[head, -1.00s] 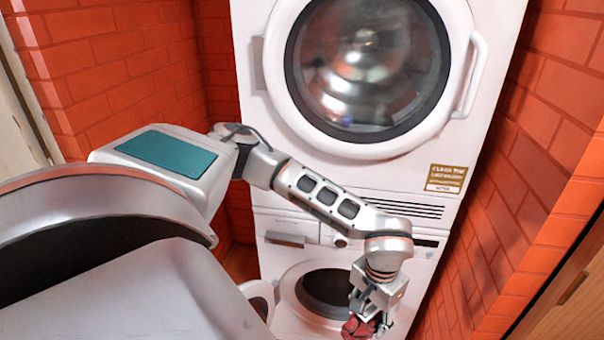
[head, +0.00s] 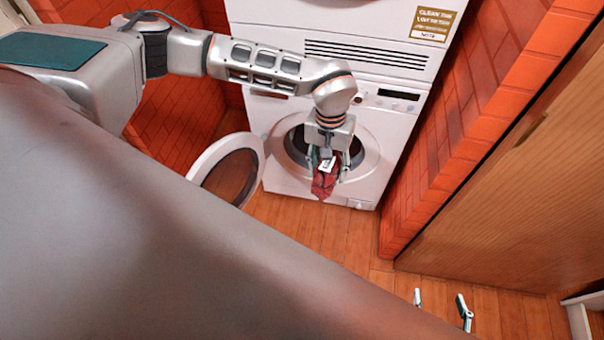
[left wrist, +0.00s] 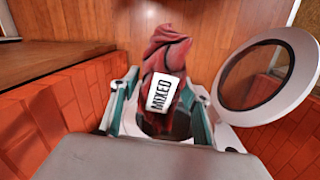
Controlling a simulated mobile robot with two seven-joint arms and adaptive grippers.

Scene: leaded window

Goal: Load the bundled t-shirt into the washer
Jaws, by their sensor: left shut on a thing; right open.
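The bundled t-shirt (head: 324,184) is a red cloth bundle with a white tag reading "MIXED", which is legible in the left wrist view (left wrist: 172,60). My left gripper (head: 326,168) is shut on it and holds it in front of the washer's opening. The washer (head: 398,122) is the lower white machine. Its round door (head: 252,150) stands open to the left. The dark drum opening is partly hidden behind my gripper and the bundle. My right gripper (head: 440,306) shows only its two fingertips, apart and empty, low over the floor at the bottom.
A second white machine (head: 322,28) is stacked above the washer. Red brick walls (head: 415,165) stand on both sides, with a wooden panel (head: 500,180) at the right. The wooden floor (head: 300,222) before the washer is clear.

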